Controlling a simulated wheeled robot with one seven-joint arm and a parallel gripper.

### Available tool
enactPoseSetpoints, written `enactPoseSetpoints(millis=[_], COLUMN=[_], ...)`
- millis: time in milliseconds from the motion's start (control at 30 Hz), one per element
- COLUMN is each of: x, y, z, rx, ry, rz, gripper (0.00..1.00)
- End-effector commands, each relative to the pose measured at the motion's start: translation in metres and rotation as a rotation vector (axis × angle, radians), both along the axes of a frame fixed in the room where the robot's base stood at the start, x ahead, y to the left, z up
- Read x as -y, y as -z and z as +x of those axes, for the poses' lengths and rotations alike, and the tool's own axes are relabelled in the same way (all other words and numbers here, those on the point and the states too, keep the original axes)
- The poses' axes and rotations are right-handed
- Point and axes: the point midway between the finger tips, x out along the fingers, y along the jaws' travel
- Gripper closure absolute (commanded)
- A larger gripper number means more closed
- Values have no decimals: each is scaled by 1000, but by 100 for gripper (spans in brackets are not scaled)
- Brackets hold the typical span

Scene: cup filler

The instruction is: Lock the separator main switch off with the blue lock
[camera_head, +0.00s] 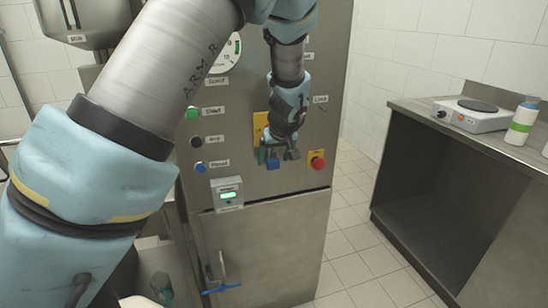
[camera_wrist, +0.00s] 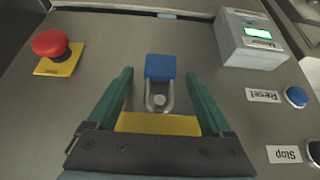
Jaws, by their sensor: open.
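The blue lock (camera_wrist: 160,67) is a small padlock with a metal shackle. In the wrist view its shackle hangs at the grey knob of the switch (camera_wrist: 159,100), over a yellow plate (camera_wrist: 158,124). I cannot tell whether the shackle passes through the switch or is closed. My gripper (camera_wrist: 160,80) is open, its green fingers on either side of the lock and apart from it. In the head view the blue lock (camera_head: 273,163) shows low on the yellow plate (camera_head: 260,128), with my gripper (camera_head: 277,156) in front of the panel, partly hiding the switch.
A red mushroom button (camera_head: 317,161) sits right of the lock in the head view. A small box with a green display (camera_head: 228,193) and buttons marked Reset and Stop lie to the left. A counter with a hot plate (camera_head: 472,113) and a bottle (camera_head: 522,120) stands at the right.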

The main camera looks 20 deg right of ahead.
Motion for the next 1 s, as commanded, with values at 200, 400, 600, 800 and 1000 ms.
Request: enactPoseSetpoints(millis=[200, 400, 600, 800, 1000], x=[0, -1, -3, -5, -7], y=[-3, -28, -62, -86, -93], z=[-2, -17, -36, -50, -53], rx=[1, 2, 2, 1, 0], ry=[0, 3, 2, 1, 0], rz=[-1, -3, -4, -3, 1], gripper=[16, 16, 16, 16, 16])
